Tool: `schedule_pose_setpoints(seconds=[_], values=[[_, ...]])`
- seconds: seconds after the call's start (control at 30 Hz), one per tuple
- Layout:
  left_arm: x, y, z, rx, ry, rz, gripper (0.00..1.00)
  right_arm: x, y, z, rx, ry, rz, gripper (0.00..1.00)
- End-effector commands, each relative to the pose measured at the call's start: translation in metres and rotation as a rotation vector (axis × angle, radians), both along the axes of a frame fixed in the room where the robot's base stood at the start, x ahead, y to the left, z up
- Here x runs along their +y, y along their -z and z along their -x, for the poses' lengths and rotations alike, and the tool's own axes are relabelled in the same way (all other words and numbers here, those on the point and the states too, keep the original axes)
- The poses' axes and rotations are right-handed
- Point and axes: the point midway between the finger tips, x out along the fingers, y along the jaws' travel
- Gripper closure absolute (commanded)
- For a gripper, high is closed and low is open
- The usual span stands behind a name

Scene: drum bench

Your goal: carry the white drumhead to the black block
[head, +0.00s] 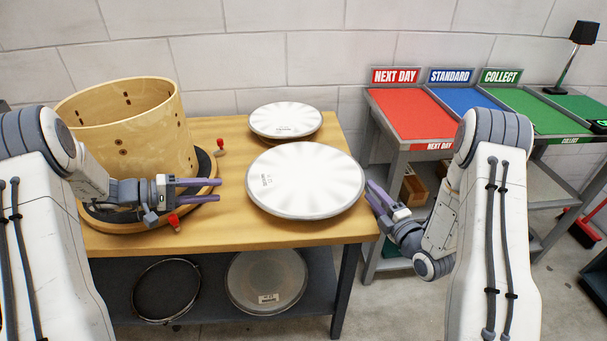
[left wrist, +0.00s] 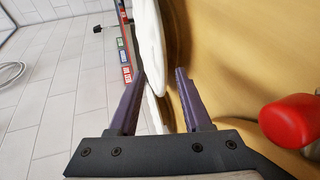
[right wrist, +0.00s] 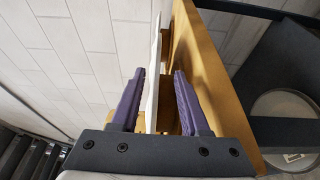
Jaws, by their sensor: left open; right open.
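My left gripper (head: 219,191) is open and empty, a short gap left of the drumhead. My right gripper (head: 368,191) is open at the drumhead's right rim; in the right wrist view the rim lines up between its fingers, and I cannot tell whether they touch. I cannot make out a black block in any view.
A smaller white drumhead (head: 286,120) lies behind. A wooden drum shell (head: 130,130) stands left on a dark round stand, with red-topped pieces (head: 220,148) beside it. A shelf below holds round drumheads (head: 266,281). A bench with red (head: 408,118), blue and green areas stands right.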

Motion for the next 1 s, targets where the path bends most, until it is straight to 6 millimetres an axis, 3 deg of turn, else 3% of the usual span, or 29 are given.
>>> schedule_pose_setpoints(seconds=[0.2, 0.4, 1.0], values=[[0.000, 0.000, 0.000, 0.000, 0.000, 0.001, 0.51, -0.017, 0.001, 0.046, 0.003, 0.005, -0.001, 0.55], [0.000, 0.000, 0.000, 0.000, 0.000, 0.001, 0.51, -0.024, 0.001, 0.073, 0.003, 0.003, -0.001, 0.55], [0.000, -0.001, 0.000, 0.000, 0.000, 0.001, 0.51, -0.026, 0.001, 0.081, 0.000, -0.001, 0.001, 0.55]])
